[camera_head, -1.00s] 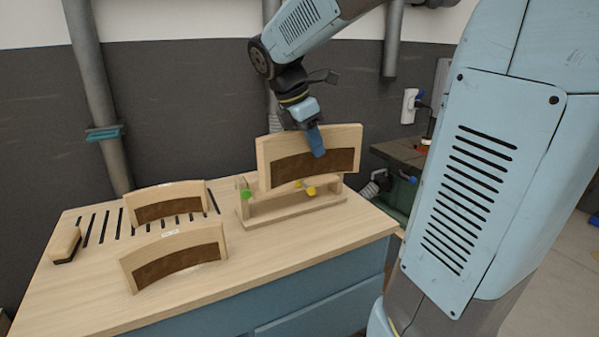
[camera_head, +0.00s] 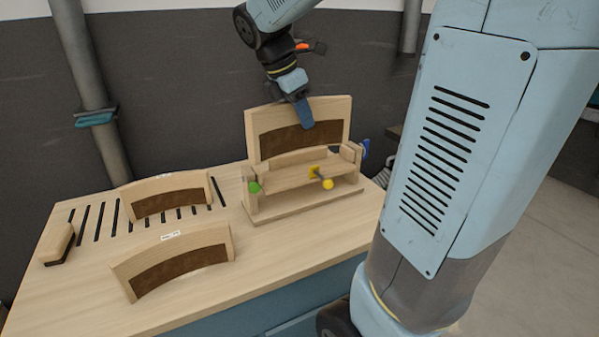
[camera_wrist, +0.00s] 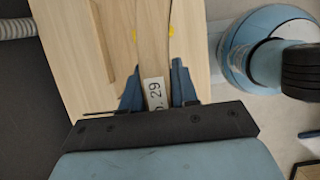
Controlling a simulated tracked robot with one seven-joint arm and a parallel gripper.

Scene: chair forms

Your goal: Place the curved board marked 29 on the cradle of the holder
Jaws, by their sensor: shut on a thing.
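The curved board marked 29 (camera_head: 335,112) is pale wood with a dark brown curved patch on its face. It stands upright at the back of the wooden holder (camera_head: 300,212), above its cradle. I cannot tell whether it touches the cradle. My gripper (camera_head: 306,124) is shut on the board's top edge, one blue finger in front of its face. In the wrist view, the gripper's fingers (camera_wrist: 158,88) are on both sides of the board's edge, and the label 29 (camera_wrist: 155,92) shows between them.
Two similar curved boards stand on the bench to the left, one farther back (camera_head: 170,183) and one nearer (camera_head: 172,264). A wooden block with a dark base (camera_head: 57,243) lies at the far left, beside dark slots. The bench front between the near board and holder is clear.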

